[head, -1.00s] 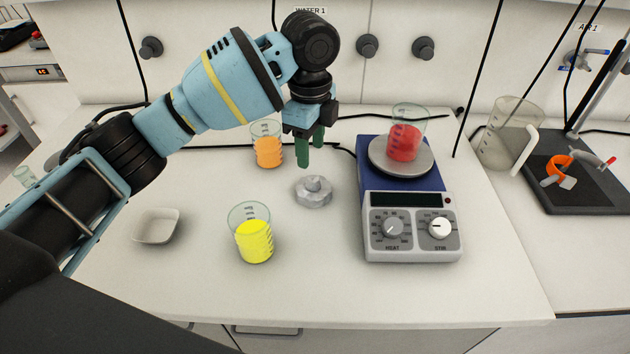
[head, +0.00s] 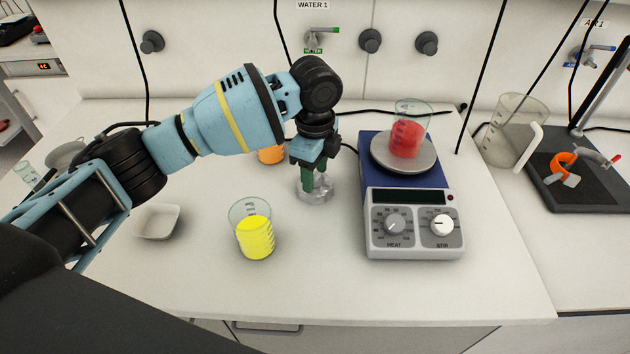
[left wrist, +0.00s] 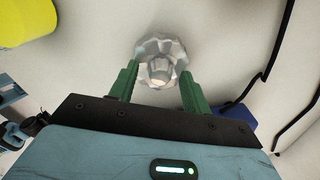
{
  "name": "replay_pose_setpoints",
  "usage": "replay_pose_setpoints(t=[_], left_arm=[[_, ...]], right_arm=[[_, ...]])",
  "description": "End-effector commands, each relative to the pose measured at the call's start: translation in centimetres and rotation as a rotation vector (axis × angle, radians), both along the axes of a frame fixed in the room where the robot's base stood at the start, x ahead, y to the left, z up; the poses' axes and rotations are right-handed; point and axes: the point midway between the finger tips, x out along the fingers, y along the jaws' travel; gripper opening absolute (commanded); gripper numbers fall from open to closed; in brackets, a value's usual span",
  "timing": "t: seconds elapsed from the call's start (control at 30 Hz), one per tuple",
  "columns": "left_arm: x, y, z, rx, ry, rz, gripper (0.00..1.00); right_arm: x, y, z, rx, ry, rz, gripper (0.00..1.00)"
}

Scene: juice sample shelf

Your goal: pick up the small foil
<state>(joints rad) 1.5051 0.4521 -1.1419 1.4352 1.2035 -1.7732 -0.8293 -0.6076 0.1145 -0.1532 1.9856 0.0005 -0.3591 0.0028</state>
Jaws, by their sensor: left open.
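The small foil (head: 316,193) is a crumpled silver piece with a raised knob in its middle, lying on the white bench left of the hotplate. My left gripper (head: 315,181) points down over it, and its green fingers cover part of the foil in the head view. In the left wrist view the foil (left wrist: 161,62) lies just ahead of and between the two green fingertips (left wrist: 158,72). The fingers are apart, with clear space between each of them and the foil's knob. My right gripper is in neither view.
A beaker of yellow liquid (head: 254,237) stands left of and nearer than the foil. The hotplate (head: 413,244) carries a beaker of red liquid (head: 407,139). A white dish (head: 156,222) sits at left. The front bench is clear.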

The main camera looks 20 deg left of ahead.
Motion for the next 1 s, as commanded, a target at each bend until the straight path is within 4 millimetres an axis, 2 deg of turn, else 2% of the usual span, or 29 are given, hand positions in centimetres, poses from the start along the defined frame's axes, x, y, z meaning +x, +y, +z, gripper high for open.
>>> replay_pose_setpoints(t=[0.07,0.43,0.77,1.0], left_arm=[[0.0,0.0,0.0,0.000,0.000,0.000,0.48],[0.0,0.0,0.1,0.000,0.000,0.000,0.00],[0.0,0.0,0.4,0.000,-0.001,0.000,0.00],[0.1,0.0,2.7,-0.001,-0.002,0.000,0.00]], right_arm=[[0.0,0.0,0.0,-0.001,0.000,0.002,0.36],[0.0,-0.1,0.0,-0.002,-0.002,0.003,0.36],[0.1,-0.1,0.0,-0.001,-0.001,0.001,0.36],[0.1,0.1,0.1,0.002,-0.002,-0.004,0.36]])
